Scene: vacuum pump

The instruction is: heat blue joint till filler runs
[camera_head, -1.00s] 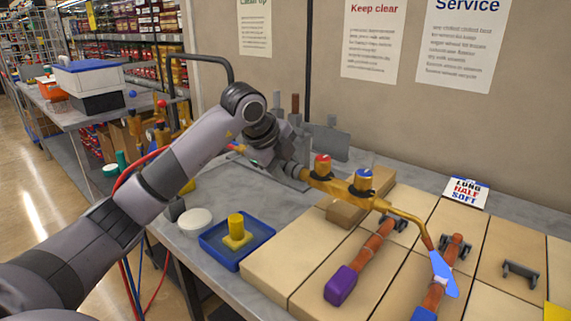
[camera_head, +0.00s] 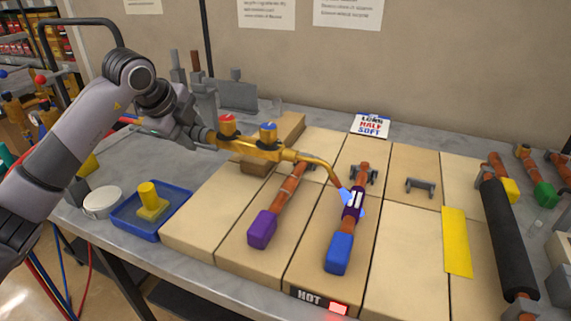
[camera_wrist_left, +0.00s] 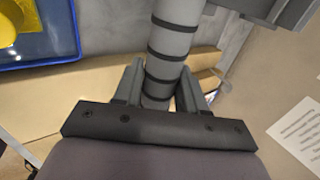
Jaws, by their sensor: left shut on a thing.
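My left gripper (camera_head: 197,134) is shut on the grey handle of a brass torch (camera_head: 255,147) with a red and a blue knob. In the left wrist view the gripper (camera_wrist_left: 160,92) clasps the ribbed grey torch handle (camera_wrist_left: 172,45). The torch's thin neck reaches right, and a pale blue flame at its tip lies on the blue joint. The blue joint is a copper pipe with a blue block (camera_head: 339,253) at its near end; its middle looks dark purple with white marks (camera_head: 353,203). My right gripper is not in view.
A purple-ended pipe (camera_head: 262,229) lies just left of the blue one. A lit HOT sign (camera_head: 320,302) is on the front edge. A black-sleeved pipe (camera_head: 508,240) and a yellow strip (camera_head: 457,242) lie right. A blue tray (camera_head: 122,224) stands left.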

